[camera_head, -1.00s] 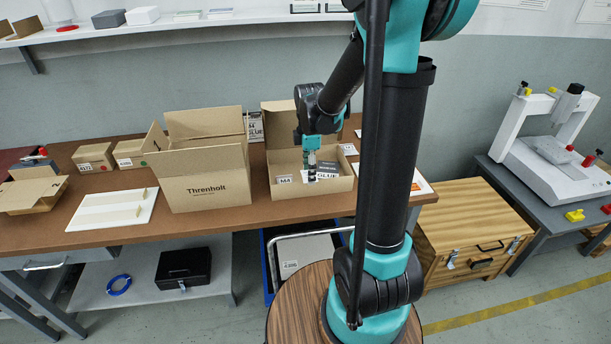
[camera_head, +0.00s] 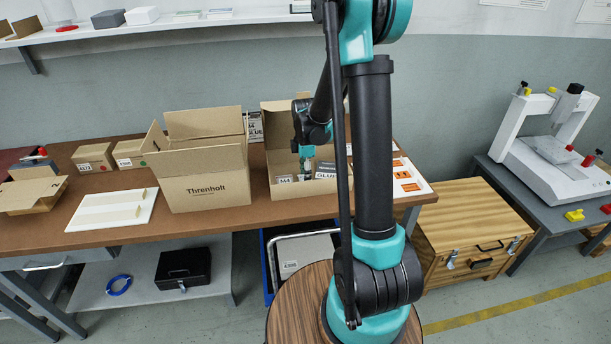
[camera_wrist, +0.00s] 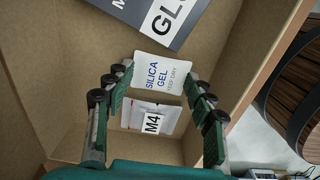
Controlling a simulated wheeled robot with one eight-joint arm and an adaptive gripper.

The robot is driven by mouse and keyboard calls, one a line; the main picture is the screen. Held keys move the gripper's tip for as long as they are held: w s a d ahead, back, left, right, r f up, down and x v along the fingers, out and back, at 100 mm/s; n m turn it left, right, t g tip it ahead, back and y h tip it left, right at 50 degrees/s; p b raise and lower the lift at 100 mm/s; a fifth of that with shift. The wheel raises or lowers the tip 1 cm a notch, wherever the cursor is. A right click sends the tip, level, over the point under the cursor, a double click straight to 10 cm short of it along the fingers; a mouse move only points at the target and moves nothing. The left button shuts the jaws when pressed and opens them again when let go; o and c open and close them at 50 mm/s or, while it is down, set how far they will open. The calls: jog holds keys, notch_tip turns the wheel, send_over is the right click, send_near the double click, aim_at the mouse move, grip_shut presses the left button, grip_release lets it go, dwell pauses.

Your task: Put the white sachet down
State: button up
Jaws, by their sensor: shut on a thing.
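The white sachet (camera_wrist: 162,76), printed "SILICA GEL", is between the fingers of my gripper (camera_wrist: 160,86) in the wrist view. My gripper is shut on it, with its printed face toward the camera. In the head view my gripper (camera_head: 306,165) is over the inside of an open cardboard box (camera_head: 313,208) on the bench. The sachet is too small there to make out clearly. I cannot tell whether it touches the box floor.
The box holds a white M4 packet (camera_wrist: 151,119) and a grey GLUE pack (camera_wrist: 165,18). A taller Threnholt carton (camera_head: 205,190) stands just left of it. A white board with orange labels (camera_head: 408,178) lies to the right.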

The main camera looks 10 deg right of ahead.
jog(key=o, duration=0.9)
jog(key=shift+f, duration=0.1)
notch_tip(320, 180, up, 12)
jog(key=f, duration=0.1)
jog(key=shift+s+d+f+m+t, duration=0.7)
jog(key=shift+s+f+m, duration=0.25)
jog(key=shift+s+m, duration=2.4)
jog(key=shift+s+d+f+m+t, duration=0.85)
jog(key=shift+s+m, duration=1.8)
jog(key=shift+s, duration=1.35)
jog(key=shift+s+d+f+m+t, duration=0.5)
jog(key=shift+s+f+m, duration=0.55)
jog(key=shift+s+m, duration=2.3)
jog(key=shift+s+n, duration=0.35)
